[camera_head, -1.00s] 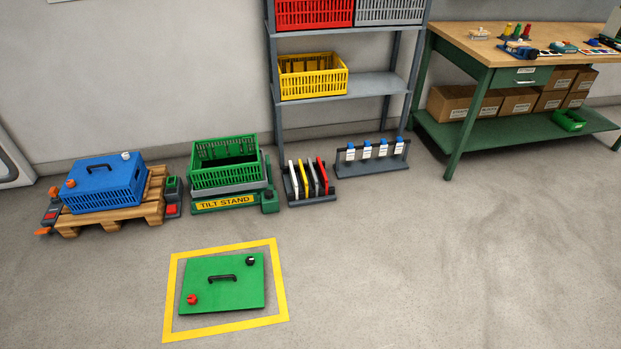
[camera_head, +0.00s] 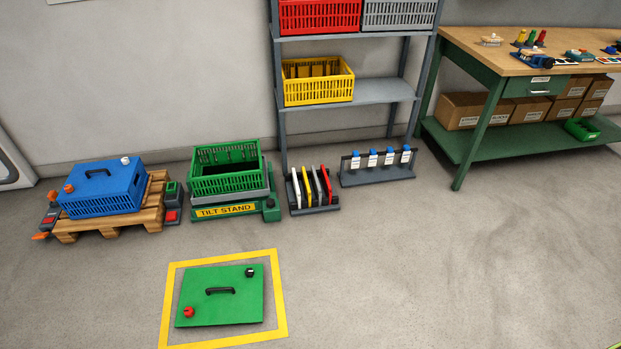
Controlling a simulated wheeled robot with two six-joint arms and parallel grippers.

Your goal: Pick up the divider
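A low dark rack (camera_head: 318,211) on the floor by the wall holds several upright thin panels, which look like the dividers. Among them are a white panel (camera_head: 296,187), a yellow panel (camera_head: 306,187) and a red panel (camera_head: 326,184). They stand side by side, leaning slightly. I cannot tell which one is the divider meant. Neither of my grippers is in view.
A green crate (camera_head: 193,186) sits on the tilt stand (camera_head: 226,211) left of the rack. A row of white-labelled, blue-topped items (camera_head: 373,160) stands to its right. A shelf (camera_head: 372,90) rises behind. A green lid (camera_head: 213,309) lies inside a yellow floor square (camera_head: 282,310). Floor at right is clear.

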